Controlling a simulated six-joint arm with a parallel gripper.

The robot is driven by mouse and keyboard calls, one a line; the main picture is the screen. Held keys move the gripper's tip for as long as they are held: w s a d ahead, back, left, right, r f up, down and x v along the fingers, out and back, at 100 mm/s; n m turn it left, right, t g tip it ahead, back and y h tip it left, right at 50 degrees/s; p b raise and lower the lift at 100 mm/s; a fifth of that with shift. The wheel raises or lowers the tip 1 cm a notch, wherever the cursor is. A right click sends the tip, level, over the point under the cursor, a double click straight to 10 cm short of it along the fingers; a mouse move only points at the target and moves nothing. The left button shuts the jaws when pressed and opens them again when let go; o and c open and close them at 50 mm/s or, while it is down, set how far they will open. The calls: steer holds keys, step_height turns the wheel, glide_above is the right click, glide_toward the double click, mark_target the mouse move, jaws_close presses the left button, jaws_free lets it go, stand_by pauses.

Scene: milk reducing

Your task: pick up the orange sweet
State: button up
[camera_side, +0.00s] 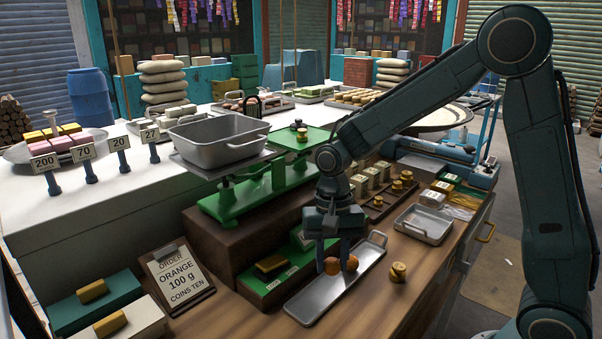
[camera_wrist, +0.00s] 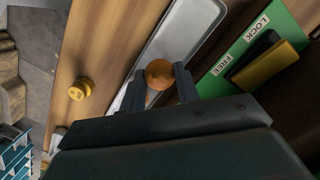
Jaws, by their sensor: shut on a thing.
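Two round orange sweets show at the long metal tray (camera_side: 320,296) in the side view. One orange sweet (camera_side: 332,267) is between the fingers of my gripper (camera_side: 333,260), and the other (camera_side: 352,262) is just right of them. In the wrist view my gripper (camera_wrist: 161,84) is shut on an orange sweet (camera_wrist: 159,73). A second orange patch shows just below it, mostly hidden. The held sweet is low over the tray; I cannot tell whether it touches the tray floor.
A brass weight (camera_side: 397,272) stands on the wood right of the tray. A green balance scale (camera_side: 245,195) with a grey pan (camera_side: 218,140) stands behind left. An order card (camera_side: 178,278) reads orange 100 g.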

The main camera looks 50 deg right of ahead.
step_height(320, 180, up, 16)
stand_by(0.5)
steer(key=shift+w+r, duration=0.1)
steer(key=shift+w, duration=0.05)
stand_by(0.4)
steer(key=w+d+n+h, duration=0.1)
steer(key=w+d+n, duration=0.3)
steer(key=w+n, duration=0.4)
steer(key=shift+w+d+r+n, duration=0.15)
steer(key=shift+w+r+n, duration=0.2)
steer(key=shift+w, duration=0.1)
steer(key=shift+s+r, duration=0.1)
steer(key=shift+s, duration=0.1)
steer(key=m+y, duration=0.1)
steer(key=m, duration=0.8)
glide_above(332, 258)
steer(key=s+d, duration=0.5)
steer(key=s, duration=0.3)
steer(key=f, duration=0.1)
steer(key=shift+a+f, duration=0.1)
steer(key=shift+a, duration=0.15)
